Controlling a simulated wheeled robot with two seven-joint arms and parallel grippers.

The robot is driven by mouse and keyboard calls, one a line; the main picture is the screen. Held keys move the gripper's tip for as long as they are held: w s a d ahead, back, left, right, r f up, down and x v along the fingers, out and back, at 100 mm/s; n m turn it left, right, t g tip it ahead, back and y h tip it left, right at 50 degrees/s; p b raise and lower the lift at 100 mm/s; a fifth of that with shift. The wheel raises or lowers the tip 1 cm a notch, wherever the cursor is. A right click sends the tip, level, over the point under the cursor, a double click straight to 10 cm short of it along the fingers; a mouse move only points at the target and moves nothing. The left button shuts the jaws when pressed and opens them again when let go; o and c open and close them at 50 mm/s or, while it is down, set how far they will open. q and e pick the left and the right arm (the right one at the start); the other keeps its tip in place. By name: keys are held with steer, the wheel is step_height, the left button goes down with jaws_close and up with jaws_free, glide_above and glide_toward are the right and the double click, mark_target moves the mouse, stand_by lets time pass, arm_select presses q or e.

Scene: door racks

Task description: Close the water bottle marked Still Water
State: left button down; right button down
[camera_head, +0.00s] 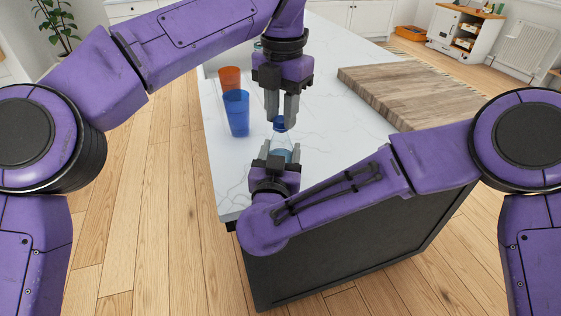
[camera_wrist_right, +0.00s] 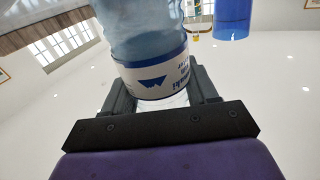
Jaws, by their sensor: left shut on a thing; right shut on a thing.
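A clear bluish water bottle (camera_head: 281,138) stands near the counter's front left part, with a blue cap (camera_head: 279,122) at its top. My left gripper (camera_head: 281,117) points down from above and is shut on the cap. My right gripper (camera_head: 281,153) comes from the front and is shut around the bottle's body. The right wrist view shows the bottle (camera_wrist_right: 145,35) between the fingers (camera_wrist_right: 162,92), with a white and blue label (camera_wrist_right: 152,78) whose text is only partly visible. Whether the cap is seated on the neck cannot be told, since the fingers hide part of it.
A blue cup (camera_head: 237,115) and an orange cup (camera_head: 230,77) stand left of the bottle on the white marble counter (camera_head: 330,110). A wooden board (camera_head: 392,92) lies at the right. A greenish object behind my left gripper is mostly hidden. The counter between bottle and board is clear.

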arm_select(q)
steer(key=m, duration=0.7)
steer(key=c, duration=0.7)
jaws_free()
steer(key=shift+c, duration=0.2)
steer(key=shift+s+r, duration=0.1)
steer(key=shift+r, duration=3.65)
arm_select(e)
steer(key=shift+c, duration=1.1)
jaws_free()
arm_select(q)
steer(key=shift+f+b, duration=0.8)
steer(key=shift+f, duration=0.05)
arm_select(e)
steer(key=s+a, duration=0.1)
steer(key=s, duration=0.9)
steer(key=shift+s+a, duration=0.2)
steer(key=shift+a, duration=0.05)
